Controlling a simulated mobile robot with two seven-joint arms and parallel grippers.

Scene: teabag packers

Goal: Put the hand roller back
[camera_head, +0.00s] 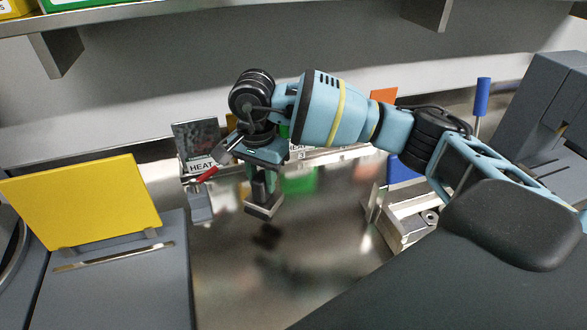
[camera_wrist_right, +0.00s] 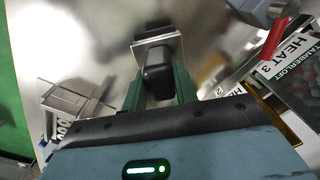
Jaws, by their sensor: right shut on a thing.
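My right gripper (camera_head: 263,172) is shut and points down over the steel table. In the right wrist view, the right gripper (camera_wrist_right: 160,88) closes on the black handle of a tool, taken to be the hand roller (camera_wrist_right: 158,75). A pale rectangular frame and a dark part show at the tool's far end. In the head view, the hand roller (camera_head: 263,206) hangs below the gripper, apparently above the table. The roller's working face is hidden. My left gripper is not in view.
A red-handled device (camera_head: 201,203) stands just left of the gripper, beside a packet labelled HEAT (camera_head: 195,140). A yellow panel (camera_head: 80,200) stands at left. A metal fixture (camera_head: 405,222) stands right. The steel table (camera_head: 290,275) has free room in front.

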